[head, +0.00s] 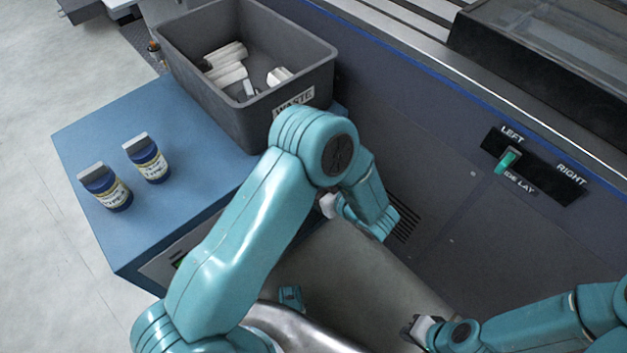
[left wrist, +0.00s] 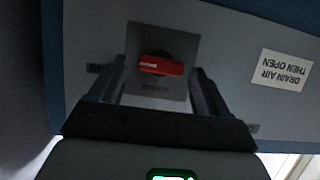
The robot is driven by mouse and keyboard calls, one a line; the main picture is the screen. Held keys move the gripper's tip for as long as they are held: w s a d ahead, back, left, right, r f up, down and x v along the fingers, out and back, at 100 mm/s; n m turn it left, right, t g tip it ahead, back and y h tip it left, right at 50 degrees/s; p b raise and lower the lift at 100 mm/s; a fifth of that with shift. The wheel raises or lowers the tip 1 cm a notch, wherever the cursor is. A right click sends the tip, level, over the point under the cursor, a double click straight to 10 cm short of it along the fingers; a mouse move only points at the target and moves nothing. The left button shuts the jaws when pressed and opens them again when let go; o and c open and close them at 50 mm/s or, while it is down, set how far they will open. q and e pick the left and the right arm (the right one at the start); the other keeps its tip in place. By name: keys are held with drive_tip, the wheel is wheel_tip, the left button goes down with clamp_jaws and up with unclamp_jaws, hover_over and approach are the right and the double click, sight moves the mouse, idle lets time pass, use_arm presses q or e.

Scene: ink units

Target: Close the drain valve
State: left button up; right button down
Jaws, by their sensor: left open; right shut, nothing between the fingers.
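The drain valve shows in the left wrist view as a red handle (left wrist: 161,66) on a grey square plate (left wrist: 178,32). The handle lies crosswise in that picture, its lettering too small to read. My left gripper (left wrist: 157,69) is open, with one finger on each side of the handle. A gap shows between the fingers and the handle; I cannot tell the depth between them. In the head view my left arm covers the valve and the left gripper is not clearly seen. My right gripper (head: 422,329) is shut and empty at the lower right, away from the valve.
A blue cabinet (head: 95,135) bears two bottles (head: 106,187) and a grey waste bin (head: 215,100) holding white items. A green switch (head: 507,161) sits on the dark machine panel.

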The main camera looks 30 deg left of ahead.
use_arm(q)
drive_tip(key=shift+c, duration=0.2)
drive_tip(key=c, duration=1)
use_arm(e)
drive_tip(key=shift+d, duration=0.1)
use_arm(q)
drive_tip(key=shift+s+a+f+n+t+y+b, duration=0.15)
drive_tip(key=shift+s+f+n+t+b, duration=0.1)
drive_tip(key=shift+n+t+b, duration=1.4)
drive_tip(key=shift+s+a+f+n+t+y+b, duration=0.15)
drive_tip(key=shift+n+t+b, duration=0.65)
drive_tip(key=shift+n+b, duration=1.7)
drive_tip(key=shift+s+f+n+t+y+b, duration=0.1)
drive_tip(key=shift+s+f+n+t+b, duration=0.2)
drive_tip(key=shift+n+t+b, duration=1.65)
use_arm(e)
drive_tip(key=w+d+f+t, duration=0.2)
drive_tip(key=w+f, duration=0.3)
drive_tip(key=f, duration=0.6)
drive_tip(key=shift+w+h+p, duration=0.3)
drive_tip(key=shift+w+p, duration=0.05)
use_arm(q)
drive_tip(key=shift+n+g, duration=0.7)
drive_tip(key=shift+n, duration=0.1)
